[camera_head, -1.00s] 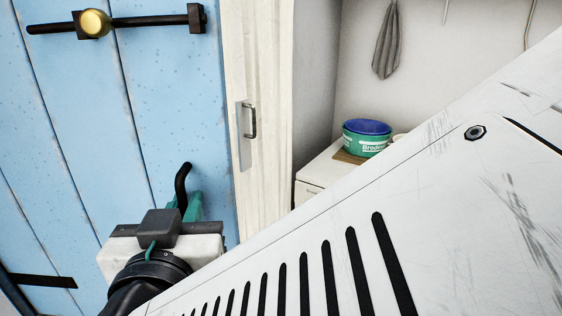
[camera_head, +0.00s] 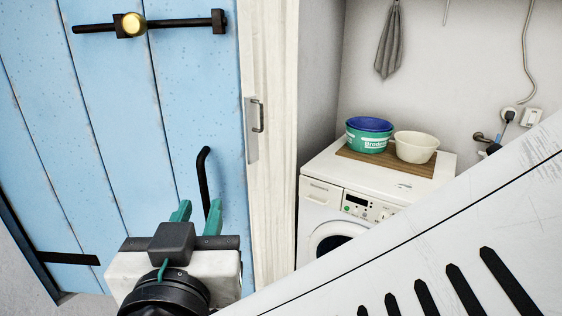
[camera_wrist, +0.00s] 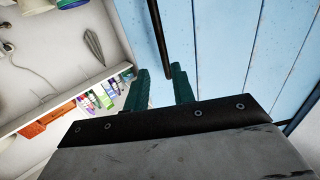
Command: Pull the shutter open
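The shutter (camera_head: 115,150) is made of light blue upright planks and fills the left of the head view. A black bent bar handle (camera_head: 204,175) stands on its right part. My gripper (camera_head: 197,214) has two green fingers, which are apart with nothing held between them. It is just below and in front of the handle in the head view. In the wrist view the handle (camera_wrist: 157,40) runs down towards the gap between the fingertips (camera_wrist: 157,75). I cannot tell whether they touch it. A black bolt with a brass knob (camera_head: 130,25) crosses the shutter's top.
Right of the shutter is a pale wooden panel (camera_head: 270,190) with a metal pull (camera_head: 256,125). Beyond it, a washing machine (camera_head: 345,190) carries a green-and-blue tub (camera_head: 368,137) and a cream bowl (camera_head: 416,147). A grey cloth (camera_head: 389,45) hangs above.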

